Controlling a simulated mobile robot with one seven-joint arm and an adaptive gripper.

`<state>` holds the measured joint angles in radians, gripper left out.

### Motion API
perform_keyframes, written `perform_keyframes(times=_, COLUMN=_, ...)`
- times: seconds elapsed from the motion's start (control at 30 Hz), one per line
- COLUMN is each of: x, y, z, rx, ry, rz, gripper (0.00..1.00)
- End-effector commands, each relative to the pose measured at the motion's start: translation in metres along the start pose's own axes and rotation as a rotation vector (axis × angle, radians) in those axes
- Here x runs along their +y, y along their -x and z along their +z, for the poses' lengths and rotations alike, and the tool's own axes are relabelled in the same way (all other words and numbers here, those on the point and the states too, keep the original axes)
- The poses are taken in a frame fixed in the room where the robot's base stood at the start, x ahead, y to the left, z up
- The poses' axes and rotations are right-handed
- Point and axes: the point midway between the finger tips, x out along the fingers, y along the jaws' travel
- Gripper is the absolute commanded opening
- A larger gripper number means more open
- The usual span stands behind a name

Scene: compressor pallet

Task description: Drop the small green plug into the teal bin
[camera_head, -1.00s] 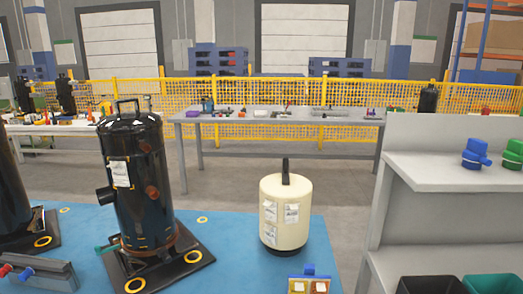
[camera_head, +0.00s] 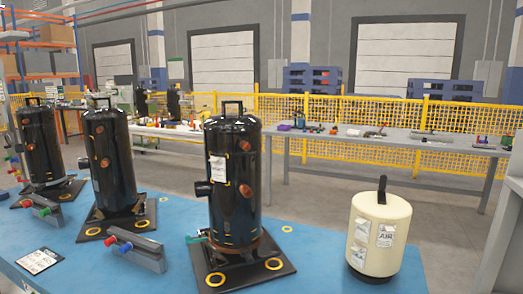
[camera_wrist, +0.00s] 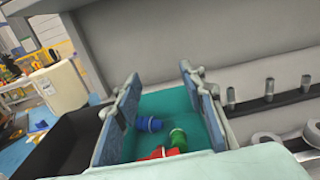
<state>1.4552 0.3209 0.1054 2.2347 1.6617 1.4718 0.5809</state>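The teal bin (camera_wrist: 160,103) is below my gripper in the wrist view. A green plug (camera_wrist: 178,139) shows inside it, with a blue plug (camera_wrist: 149,124) and a red plug (camera_wrist: 158,154) close by. My gripper (camera_wrist: 160,112) is open, its two blue finger pads wide apart above the bin, with nothing clasped between them. The green plug appears to lie apart from both fingers; its exact depth is hard to tell. The head view shows neither my gripper nor the teal bin.
A black bin (camera_wrist: 55,145) stands left of the teal bin. A grey shelf with pegs (camera_wrist: 268,88) is at the right. In the head view, black compressors (camera_head: 236,185) and a cream tank (camera_head: 379,235) stand on the blue surface (camera_head: 330,278).

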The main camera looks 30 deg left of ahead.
Motion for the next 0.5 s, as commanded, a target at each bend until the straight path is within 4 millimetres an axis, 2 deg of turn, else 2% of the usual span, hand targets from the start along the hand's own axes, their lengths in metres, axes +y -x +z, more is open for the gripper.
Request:
perform_keyframes(times=0.27, x=0.000, y=0.004, z=0.000, rx=0.000, ry=0.000, rz=-0.001, gripper=0.37)
perform_keyframes(times=0.37, x=-0.001, y=0.015, z=0.000, rx=0.000, ry=0.000, rz=-0.002, gripper=0.37)
perform_keyframes(times=0.5, x=-0.001, y=0.042, z=0.000, rx=0.000, ry=0.000, rz=-0.005, gripper=0.37)
